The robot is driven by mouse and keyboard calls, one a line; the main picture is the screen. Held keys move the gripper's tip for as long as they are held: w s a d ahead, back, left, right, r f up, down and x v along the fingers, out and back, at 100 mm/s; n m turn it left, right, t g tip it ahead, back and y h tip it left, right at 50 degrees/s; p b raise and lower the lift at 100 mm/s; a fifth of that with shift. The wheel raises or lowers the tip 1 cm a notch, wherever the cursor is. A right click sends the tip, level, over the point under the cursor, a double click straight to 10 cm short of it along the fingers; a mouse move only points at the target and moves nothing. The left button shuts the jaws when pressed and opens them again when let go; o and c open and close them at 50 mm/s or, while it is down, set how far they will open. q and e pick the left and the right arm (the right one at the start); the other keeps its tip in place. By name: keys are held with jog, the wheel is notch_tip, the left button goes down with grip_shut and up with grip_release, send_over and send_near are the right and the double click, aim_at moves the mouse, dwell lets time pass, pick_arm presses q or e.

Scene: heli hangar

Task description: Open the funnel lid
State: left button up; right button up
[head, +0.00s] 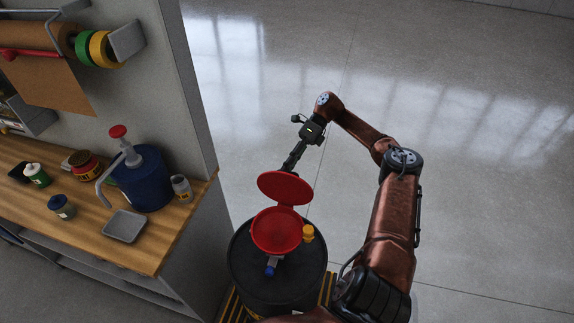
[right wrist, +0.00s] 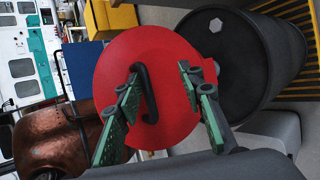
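The red funnel (head: 276,231) sits on top of a dark drum (head: 247,270). Its round red lid (head: 285,187) is raised at the far side, standing up from the bowl, so the funnel is open. In the right wrist view, the lid's outer face (right wrist: 115,65) carries a black bar handle (right wrist: 149,95). My right gripper (right wrist: 158,76) is open, with its green-padded fingers on either side of the handle; the handle is nearer the left finger. In the head view the lid hides the fingertips. My left gripper is not in view.
A wooden workbench (head: 150,250) on the left holds a blue pump container (head: 145,180), a grey tray (head: 124,226) and small jars. A yellow cap (head: 308,233) and a blue-tipped fitting (head: 272,266) are by the funnel. The floor behind and right is clear.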

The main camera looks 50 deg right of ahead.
dwell(0.4)
jog(key=v, duration=0.7)
jog(key=shift+d+r, duration=0.15)
jog(key=shift+d, duration=0.1)
dwell(0.5)
